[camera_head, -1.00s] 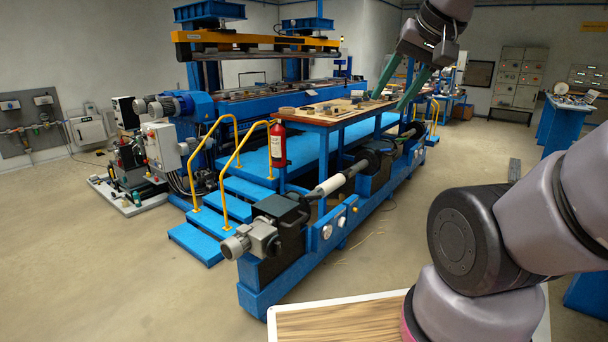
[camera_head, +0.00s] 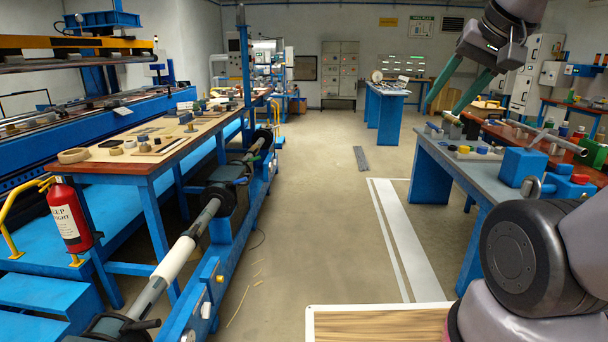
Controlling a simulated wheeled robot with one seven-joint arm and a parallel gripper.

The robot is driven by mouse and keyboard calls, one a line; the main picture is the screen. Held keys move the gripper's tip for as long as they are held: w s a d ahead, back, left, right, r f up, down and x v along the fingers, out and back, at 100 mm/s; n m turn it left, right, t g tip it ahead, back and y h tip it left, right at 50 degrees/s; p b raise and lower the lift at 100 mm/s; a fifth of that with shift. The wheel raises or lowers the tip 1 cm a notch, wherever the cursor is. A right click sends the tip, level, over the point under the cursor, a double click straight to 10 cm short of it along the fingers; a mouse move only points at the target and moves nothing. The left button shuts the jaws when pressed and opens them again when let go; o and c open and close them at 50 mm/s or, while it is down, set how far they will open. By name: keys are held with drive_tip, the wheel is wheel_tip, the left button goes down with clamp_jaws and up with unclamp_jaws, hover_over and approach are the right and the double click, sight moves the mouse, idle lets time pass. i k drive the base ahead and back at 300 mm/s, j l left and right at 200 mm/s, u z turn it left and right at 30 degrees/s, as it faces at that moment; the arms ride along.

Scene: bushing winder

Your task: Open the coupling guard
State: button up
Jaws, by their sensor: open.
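My gripper (camera_head: 443,108) is raised at the upper right of the head view, with its two green fingers apart and nothing between them. It hangs in front of the right-hand bench area and seems clear of everything. The blue winder frame (camera_head: 209,290) runs along the left, carrying a long shaft with a white sleeve (camera_head: 176,262) and dark round flanges (camera_head: 219,199). I cannot pick out a coupling guard with certainty. The near end of the winder is cut off at the bottom left.
A wooden-topped table (camera_head: 110,167) with small parts stands behind the winder. A red fire extinguisher (camera_head: 70,215) is at the left. A grey-topped workbench (camera_head: 452,160) with tools stands at the right. The floor aisle (camera_head: 318,215) between them is largely clear.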

sight(225, 173)
drive_tip(key=i+l, duration=0.1)
drive_tip(key=i, duration=1.95)
drive_tip(key=i+j+u, duration=0.2)
drive_tip(key=i+u, duration=0.25)
drive_tip(key=i, duration=0.25)
drive_tip(key=i+l+u, duration=0.1)
drive_tip(key=i+u, duration=0.4)
drive_tip(key=i, duration=0.2)
drive_tip(key=i+j+u, duration=0.1)
drive_tip(key=i, duration=0.05)
